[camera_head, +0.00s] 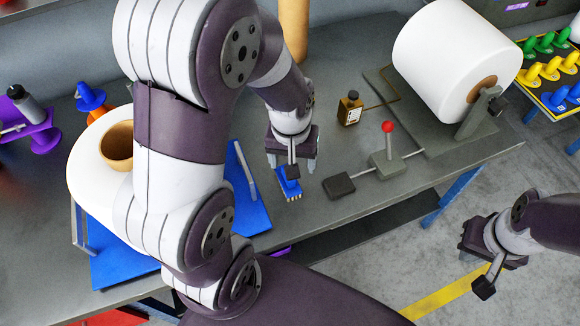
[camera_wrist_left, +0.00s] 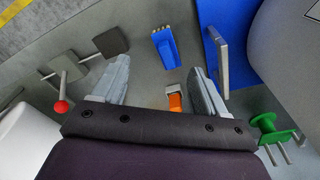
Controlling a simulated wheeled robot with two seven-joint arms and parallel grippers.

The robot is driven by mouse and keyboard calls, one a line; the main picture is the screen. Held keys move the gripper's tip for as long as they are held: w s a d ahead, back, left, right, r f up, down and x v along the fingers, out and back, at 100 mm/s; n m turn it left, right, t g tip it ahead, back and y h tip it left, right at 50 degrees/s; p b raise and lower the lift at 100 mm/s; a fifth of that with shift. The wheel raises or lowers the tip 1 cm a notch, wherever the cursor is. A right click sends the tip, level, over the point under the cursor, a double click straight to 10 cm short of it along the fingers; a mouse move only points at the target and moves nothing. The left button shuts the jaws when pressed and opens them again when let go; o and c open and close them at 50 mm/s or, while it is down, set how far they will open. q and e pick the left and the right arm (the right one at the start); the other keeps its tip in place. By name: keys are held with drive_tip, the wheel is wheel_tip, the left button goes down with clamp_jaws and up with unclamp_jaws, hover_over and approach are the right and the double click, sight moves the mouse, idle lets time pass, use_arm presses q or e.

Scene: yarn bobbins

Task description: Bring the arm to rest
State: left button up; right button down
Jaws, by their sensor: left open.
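My left gripper (camera_head: 291,166) hangs above the grey table in the head view, its jaws open. In the left wrist view its two fingers (camera_wrist_left: 159,68) are spread apart with nothing held between them. A small blue tool with yellow tips (camera_head: 289,187) lies on the table just below the gripper; it also shows beyond the fingertips in the left wrist view (camera_wrist_left: 165,47). An orange piece (camera_wrist_left: 174,102) shows between the fingers, partly hidden by the gripper body. My right gripper (camera_head: 487,262) is over the floor at the right, clear of the table; its jaws are hard to make out.
A blue tray (camera_head: 112,268) bears a big white bobbin (camera_head: 87,160) at the left. A red-knobbed lever (camera_head: 387,146), a brown bottle (camera_head: 350,108) and a mounted white roll (camera_head: 450,55) stand right of my left gripper. A green spool (camera_wrist_left: 272,131) shows in the wrist view.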

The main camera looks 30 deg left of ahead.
use_arm(q)
drive_tip(key=s+m, duration=0.1)
drive_tip(key=s+d+r+m, duration=0.1)
drive_tip(key=s+m, duration=0.1)
drive_tip(key=s, duration=0.1)
drive_tip(key=shift+s+d+r+m+t, duration=0.1)
drive_tip(key=shift+d+r+m+t, duration=0.2)
drive_tip(key=shift+d+r+m, duration=0.1)
idle(0.7)
